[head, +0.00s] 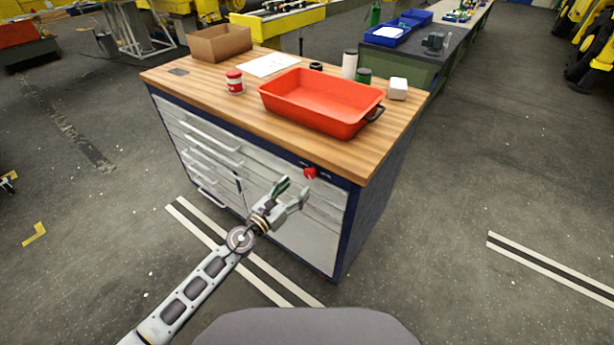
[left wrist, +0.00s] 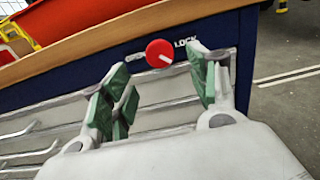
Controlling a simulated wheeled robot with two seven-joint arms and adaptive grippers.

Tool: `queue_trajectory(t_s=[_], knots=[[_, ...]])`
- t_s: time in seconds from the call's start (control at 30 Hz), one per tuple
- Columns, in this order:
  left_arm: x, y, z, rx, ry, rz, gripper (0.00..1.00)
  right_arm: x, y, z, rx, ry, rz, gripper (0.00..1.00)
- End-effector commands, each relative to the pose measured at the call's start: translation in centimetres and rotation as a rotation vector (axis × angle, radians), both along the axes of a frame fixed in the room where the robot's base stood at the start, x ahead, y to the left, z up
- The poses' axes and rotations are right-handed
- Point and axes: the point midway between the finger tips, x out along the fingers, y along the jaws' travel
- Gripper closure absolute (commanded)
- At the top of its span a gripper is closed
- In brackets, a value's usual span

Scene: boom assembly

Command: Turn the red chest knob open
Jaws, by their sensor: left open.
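The red chest knob (head: 310,173) sits on the dark blue upper rail of the tool chest (head: 353,225), below the wooden top. In the left wrist view the knob (left wrist: 160,53) has a pale pointer line slanting down to the right, and the word LOCK stands to its right. The lettering on its left is too blurred to read. My left gripper (head: 291,190) is open and empty, just in front of the chest and slightly below and left of the knob. In the left wrist view its green-padded fingers (left wrist: 160,90) stand apart, with the knob beyond and between them. My right gripper is not in view.
On the wooden top (head: 210,92) stand an orange tray (head: 320,125), a cardboard box (head: 218,43), a red-and-white can (head: 235,82) and several small containers. Drawer handles (head: 215,155) stick out of the chest front. Open floor (head: 460,200) lies to the right.

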Motion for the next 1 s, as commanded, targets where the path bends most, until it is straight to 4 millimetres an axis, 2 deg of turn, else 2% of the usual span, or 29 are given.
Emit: queue_trajectory(t_s=[0.6, 1.0], knots=[[4.9, -3.6, 0.0, -0.001, -0.001, 0.0, 0.41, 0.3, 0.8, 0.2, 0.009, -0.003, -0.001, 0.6], [5.8, -4.3, 0.0, 0.001, 0.0, -0.001, 0.41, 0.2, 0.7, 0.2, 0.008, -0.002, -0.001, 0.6]])
